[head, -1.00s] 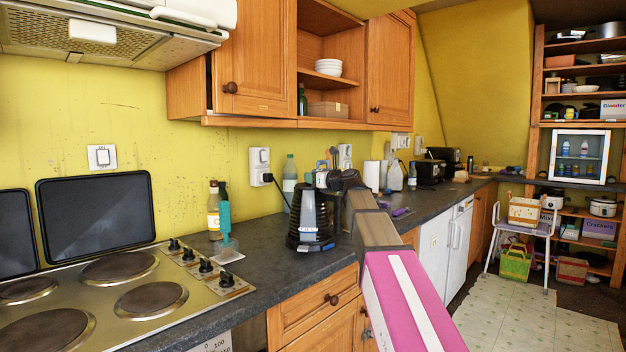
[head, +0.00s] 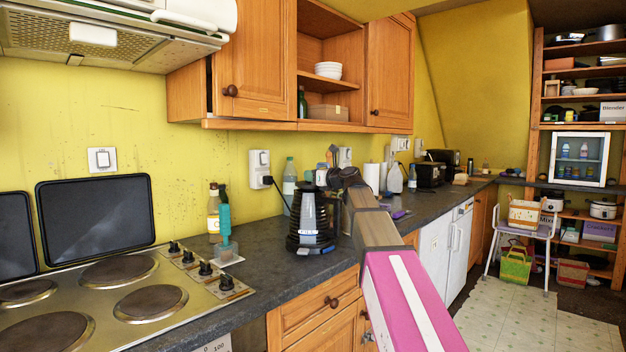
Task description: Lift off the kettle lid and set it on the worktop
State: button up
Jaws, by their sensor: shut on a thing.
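The kettle (head: 309,222) stands upright on the worktop, right of the hob. It is a dark, ribbed cone with a pale strip down its front. My arm comes in from the lower right, and my gripper (head: 329,179) is at the kettle's top right. It is shut on what looks like the kettle lid, a small dark shape close above the kettle's top. The fingertips and the lid's edge are too small and dark to separate clearly. I cannot tell if the lid is clear of the rim.
The dark worktop (head: 262,272) is bare in front of and left of the kettle. A sauce bottle (head: 213,215) and a teal brush-like item (head: 224,228) stand to the left. A clear bottle (head: 289,180) is behind. The hob (head: 105,290) fills the left.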

jog(key=shift+r, duration=0.1)
jog(key=shift+r, duration=3.05)
jog(key=shift+s, duration=0.1)
